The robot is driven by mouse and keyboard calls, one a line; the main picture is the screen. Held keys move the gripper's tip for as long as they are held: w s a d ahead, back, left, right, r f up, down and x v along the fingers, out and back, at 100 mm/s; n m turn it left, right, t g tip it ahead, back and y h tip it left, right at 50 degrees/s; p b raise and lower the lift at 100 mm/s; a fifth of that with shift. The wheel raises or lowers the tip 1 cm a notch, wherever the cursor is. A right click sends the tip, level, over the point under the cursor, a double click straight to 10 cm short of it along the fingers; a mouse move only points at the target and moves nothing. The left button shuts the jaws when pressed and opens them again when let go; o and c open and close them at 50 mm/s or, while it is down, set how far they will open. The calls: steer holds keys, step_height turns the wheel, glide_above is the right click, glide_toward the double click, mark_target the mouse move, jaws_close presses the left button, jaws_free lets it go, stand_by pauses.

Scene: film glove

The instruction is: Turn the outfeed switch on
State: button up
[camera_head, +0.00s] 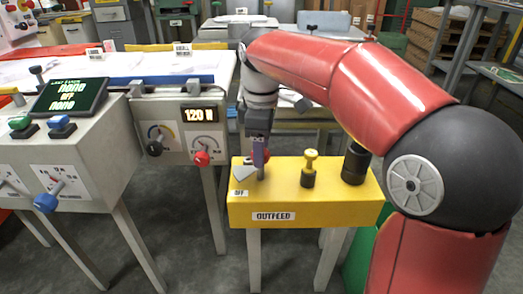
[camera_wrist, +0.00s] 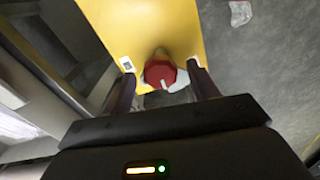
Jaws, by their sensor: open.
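The yellow outfeed box (camera_head: 303,212) stands on legs in front of me, with a black-on-white OUTFEED label on its front. Its switch has a red knob (camera_wrist: 158,72) with a pale pointer mark, near the box's left end, where a small OFF label (camera_head: 239,193) shows. My gripper (camera_head: 260,160) reaches down over that end and mostly hides the switch in the head view. In the wrist view my gripper (camera_wrist: 161,80) is open, with one finger on each side of the red knob. I cannot tell whether the fingers touch it.
A yellow knob (camera_head: 309,168) and a black cylinder (camera_head: 355,162) stand on the box right of the switch. To the left are a grey panel (camera_head: 205,145) reading 120 W and a console (camera_head: 75,165) with levers and a dark screen (camera_head: 70,97).

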steer(key=shift+f, duration=0.4)
steer(key=c, duration=1)
steer(key=shift+r, duration=0.1)
